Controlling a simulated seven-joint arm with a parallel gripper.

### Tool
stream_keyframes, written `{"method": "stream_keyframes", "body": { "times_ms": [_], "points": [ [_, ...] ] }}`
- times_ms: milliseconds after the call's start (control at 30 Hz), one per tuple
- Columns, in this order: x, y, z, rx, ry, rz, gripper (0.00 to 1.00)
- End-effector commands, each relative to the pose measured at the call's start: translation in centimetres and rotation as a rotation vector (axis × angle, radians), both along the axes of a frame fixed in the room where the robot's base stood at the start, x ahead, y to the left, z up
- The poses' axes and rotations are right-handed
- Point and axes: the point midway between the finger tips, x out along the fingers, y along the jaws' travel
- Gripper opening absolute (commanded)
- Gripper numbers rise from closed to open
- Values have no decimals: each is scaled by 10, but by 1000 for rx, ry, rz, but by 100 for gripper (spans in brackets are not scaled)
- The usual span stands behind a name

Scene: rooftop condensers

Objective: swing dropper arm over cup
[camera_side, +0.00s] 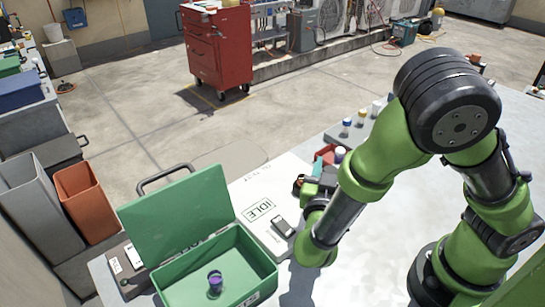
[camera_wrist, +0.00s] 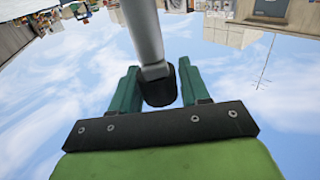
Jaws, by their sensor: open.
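My gripper (camera_wrist: 158,70) is open in the wrist view, with one green finger on each side of a grey bar with a black end (camera_wrist: 158,88). I cannot tell whether the bar is the dropper arm or whether the fingers touch it. In the side view my gripper is mostly hidden by my own arm, near a dark shape (camera_side: 313,195) at the right of the white panel marked IDLE (camera_side: 262,209). A small purple cup-like piece (camera_side: 215,282) stands in an open green box (camera_side: 262,262). No cup shows clearly under the bar.
The box's green lid (camera_side: 175,212) stands raised behind it. A small grey device (camera_side: 283,226) lies on the panel. Several small bottles (camera_side: 347,127) and a red item (camera_side: 324,156) stand farther back. A red tool cabinet (camera_side: 217,50) stands across the floor.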

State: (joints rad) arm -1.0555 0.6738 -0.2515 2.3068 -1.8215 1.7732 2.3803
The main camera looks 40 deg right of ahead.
Motion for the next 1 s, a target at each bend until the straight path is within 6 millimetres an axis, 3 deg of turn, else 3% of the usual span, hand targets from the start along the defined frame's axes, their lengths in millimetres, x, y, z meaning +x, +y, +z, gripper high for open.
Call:
{"method": "stream_keyframes", "body": {
  "times_ms": [600,800,1000],
  "points": [
    [-69,103,-1,0,2,9,46],
    [-82,124,0,-1,2,9,46],
    [-88,130,0,-2,2,7,46]
  ]
}}
